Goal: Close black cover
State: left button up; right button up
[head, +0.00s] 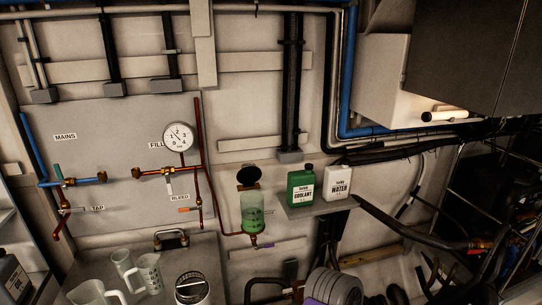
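The black cover (249,175) is a round black lid that stands raised above a clear reservoir (253,212) on the wall panel. It appears tilted up, so the reservoir's top looks open. Green liquid shows in the lower part of the reservoir. A copper pipe joins near its bottom. Neither of my grippers shows in the head view, and nothing is seen touching the cover.
A green coolant jug (300,190) and a white water jug (338,183) stand on a small shelf right of the reservoir. A pressure gauge (178,137) and copper pipes are to its left. Clear measuring jugs (149,274) stand at the lower left. Black hoses run at right.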

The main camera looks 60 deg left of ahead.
aim_at(249, 175)
jog(key=u, duration=0.6)
jog(key=i, duration=0.9)
jog(key=u, duration=0.8)
